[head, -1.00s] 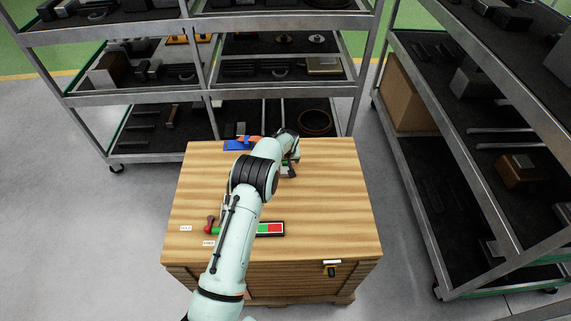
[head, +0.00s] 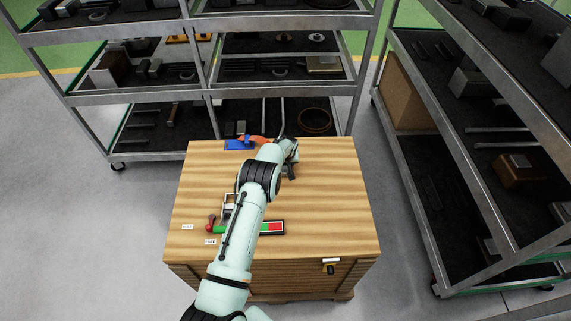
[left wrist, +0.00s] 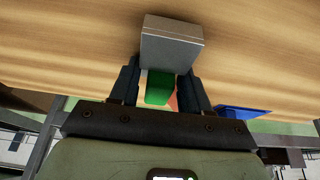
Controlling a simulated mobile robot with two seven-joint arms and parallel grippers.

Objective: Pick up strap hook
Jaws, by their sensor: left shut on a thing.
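My left gripper (head: 291,166) is over the back right part of the wooden crate top. In the left wrist view the left gripper (left wrist: 160,88) is shut on a piece with a green part (left wrist: 158,88) between its fingers. A grey block (left wrist: 172,42) shows just beyond the fingertips; I cannot tell whether it joins the green part. I cannot tell whether this held piece is the strap hook. An orange thing (head: 252,138) lies by a blue tray (head: 238,145) near the crate's back edge. My right gripper is not in view.
The wooden crate (head: 320,215) carries a green and red panel (head: 272,227), a red-knobbed lever (head: 211,222) and a metal bracket (head: 229,205) beside my arm. Metal shelving (head: 210,92) stands behind, another rack (head: 440,190) at right. The crate top's right side is clear.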

